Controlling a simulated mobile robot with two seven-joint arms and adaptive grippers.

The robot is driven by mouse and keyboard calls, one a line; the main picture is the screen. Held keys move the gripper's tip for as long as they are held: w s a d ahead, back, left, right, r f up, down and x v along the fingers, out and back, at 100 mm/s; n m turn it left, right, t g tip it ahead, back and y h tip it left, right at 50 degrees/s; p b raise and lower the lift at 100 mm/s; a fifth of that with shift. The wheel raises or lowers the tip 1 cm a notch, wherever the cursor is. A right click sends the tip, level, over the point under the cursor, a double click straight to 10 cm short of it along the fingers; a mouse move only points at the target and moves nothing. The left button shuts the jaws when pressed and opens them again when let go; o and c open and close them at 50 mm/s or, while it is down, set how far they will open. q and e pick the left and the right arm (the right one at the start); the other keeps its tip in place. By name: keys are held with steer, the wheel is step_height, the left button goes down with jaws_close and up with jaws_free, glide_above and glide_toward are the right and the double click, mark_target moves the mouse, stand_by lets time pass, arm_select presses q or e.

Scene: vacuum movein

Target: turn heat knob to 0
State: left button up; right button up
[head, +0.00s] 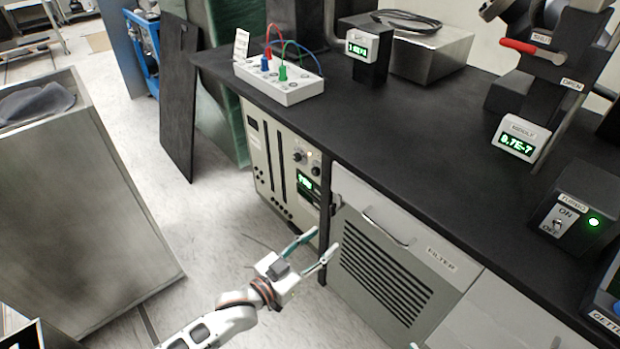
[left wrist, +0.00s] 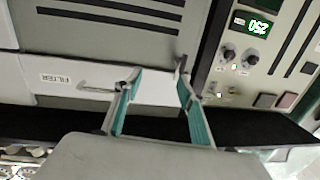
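The beige control unit (head: 280,165) stands under the black bench, with small dark knobs (head: 298,156) above a green display (head: 305,183). In the left wrist view the knobs (left wrist: 228,54) sit below the display (left wrist: 256,27), which reads 250 upside down. I cannot tell which knob is the heat knob; the labels are too small to read. My left gripper (head: 324,241) is open and empty, in front of the cabinet edge, lower than the knobs and apart from them. Its teal-padded fingers (left wrist: 158,82) show in the left wrist view, left of the knobs. My right gripper is out of view.
The FILTER cabinet (head: 385,262) with a bar handle (head: 385,228) is right of the unit. The black benchtop (head: 420,115) overhangs both. A metal cabinet (head: 75,200) stands at left. The floor (head: 215,215) between is clear.

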arm_select(q)
steer(key=w+f+m+h+b, duration=0.1)
steer(key=w+f+b, duration=0.25)
steer(key=w, duration=0.25)
steer(key=m+b, duration=0.3)
steer(key=b, duration=0.5)
glide_toward(313, 173)
steer(key=shift+g+h, duration=0.3)
steer(key=b+x, duration=0.1)
steer(key=x, duration=0.4)
steer(key=b+x, duration=0.1)
steer(key=x, duration=0.1)
steer(key=shift+w+d+f+b, duration=0.1)
steer(key=shift+w+f+b, duration=0.1)
steer(key=shift+f+b, duration=0.15)
steer(key=shift+w+d+r, duration=0.3)
steer(key=shift+w+r, duration=0.1)
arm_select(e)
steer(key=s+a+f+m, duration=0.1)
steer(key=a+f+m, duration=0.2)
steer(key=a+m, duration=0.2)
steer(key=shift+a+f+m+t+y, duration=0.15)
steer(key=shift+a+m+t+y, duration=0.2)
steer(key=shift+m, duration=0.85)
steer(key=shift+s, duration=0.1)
arm_select(q)
steer(key=c, duration=1.1)
